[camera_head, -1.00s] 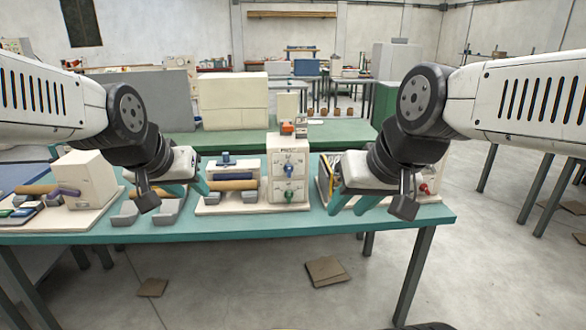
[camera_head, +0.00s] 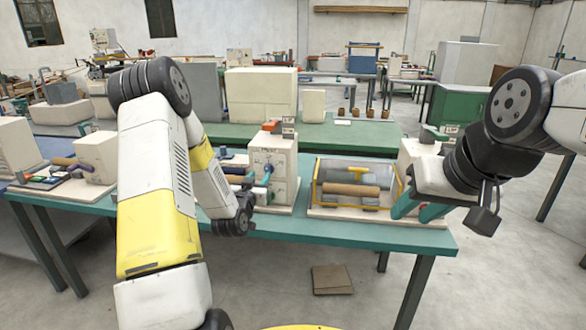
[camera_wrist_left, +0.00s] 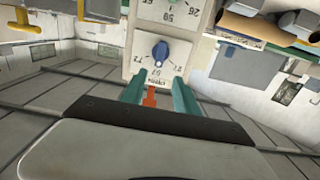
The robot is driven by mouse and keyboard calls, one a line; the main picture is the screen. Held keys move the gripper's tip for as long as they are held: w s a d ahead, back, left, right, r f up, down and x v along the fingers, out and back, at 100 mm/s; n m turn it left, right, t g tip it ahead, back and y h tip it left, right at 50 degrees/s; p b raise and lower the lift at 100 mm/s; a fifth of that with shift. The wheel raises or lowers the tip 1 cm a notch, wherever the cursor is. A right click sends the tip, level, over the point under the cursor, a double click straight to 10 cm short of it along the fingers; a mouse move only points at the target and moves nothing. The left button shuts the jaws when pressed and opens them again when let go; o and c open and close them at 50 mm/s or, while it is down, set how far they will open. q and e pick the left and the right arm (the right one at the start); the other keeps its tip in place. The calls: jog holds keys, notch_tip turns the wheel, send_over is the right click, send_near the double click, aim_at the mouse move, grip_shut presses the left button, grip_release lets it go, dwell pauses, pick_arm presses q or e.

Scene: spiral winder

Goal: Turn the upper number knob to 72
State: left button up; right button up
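The spiral winder's cream control panel (camera_head: 285,165) stands on the table in the head view. In the left wrist view, which looks inverted, the blue upper knob (camera_wrist_left: 160,52) sits on its white numbered dial (camera_wrist_left: 178,48); a pale mark shows at its lower end. A second dial (camera_wrist_left: 172,12) is partly cut off above. My left gripper (camera_head: 266,182) is at the panel front. Its teal fingers (camera_wrist_left: 160,80) are open, one on each side of the knob's line, and the knob appears just beyond their tips. My right gripper (camera_head: 411,214) is open and empty at right.
A unit with a brown roller (camera_head: 351,190) and yellow frame stands right of the panel, near my right gripper. Other machines (camera_head: 98,155) stand at the table's left. The teal table edge (camera_head: 330,235) in front is clear.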

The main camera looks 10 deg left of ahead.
aim_at(266, 168)
pick_arm(q)
jog(key=w, duration=0.7)
jog(key=shift+w+d+f, duration=0.25)
jog(key=shift+w+d, duration=0.1)
jog(key=shift+w, duration=0.05)
grip_shut()
